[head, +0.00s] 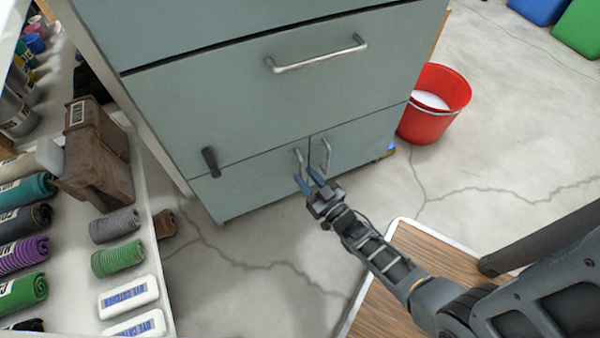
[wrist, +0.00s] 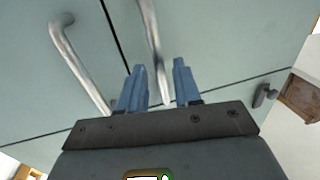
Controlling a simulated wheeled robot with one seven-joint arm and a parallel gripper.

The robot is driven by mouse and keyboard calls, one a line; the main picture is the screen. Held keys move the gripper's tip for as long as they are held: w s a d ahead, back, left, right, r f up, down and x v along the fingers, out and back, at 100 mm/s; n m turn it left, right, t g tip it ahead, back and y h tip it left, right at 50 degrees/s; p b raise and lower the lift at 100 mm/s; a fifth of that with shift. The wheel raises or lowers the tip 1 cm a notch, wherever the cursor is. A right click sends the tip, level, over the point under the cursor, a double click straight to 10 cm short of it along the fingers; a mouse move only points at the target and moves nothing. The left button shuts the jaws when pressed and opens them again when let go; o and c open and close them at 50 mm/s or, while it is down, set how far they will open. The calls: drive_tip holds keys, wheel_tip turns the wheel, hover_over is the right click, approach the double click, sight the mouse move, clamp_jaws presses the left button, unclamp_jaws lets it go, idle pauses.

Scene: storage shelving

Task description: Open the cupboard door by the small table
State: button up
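The grey-green cupboard has two shut lower doors, a left door (head: 250,180) and a right door (head: 355,138), with a dark seam between them. The left door's metal handle (head: 299,160) also shows at the middle of the wrist view (wrist: 153,45). The right door's handle (head: 326,153) shows at the left of the wrist view (wrist: 75,60). My gripper (head: 309,181) is open at the left handle. In the wrist view the handle's end appears between the blue fingers (wrist: 160,88), with gaps on both sides; contact cannot be told. The small wooden table (head: 425,255) is at lower right.
A wide drawer with a bar handle (head: 315,55) is above the doors. A red bucket (head: 436,105) stands right of the cupboard. A shelf with rolled cloths (head: 118,257) is at left.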

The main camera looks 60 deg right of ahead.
drive_tip(key=shift+x, duration=1.45)
drive_tip(key=shift+c, duration=0.2)
clamp_jaws()
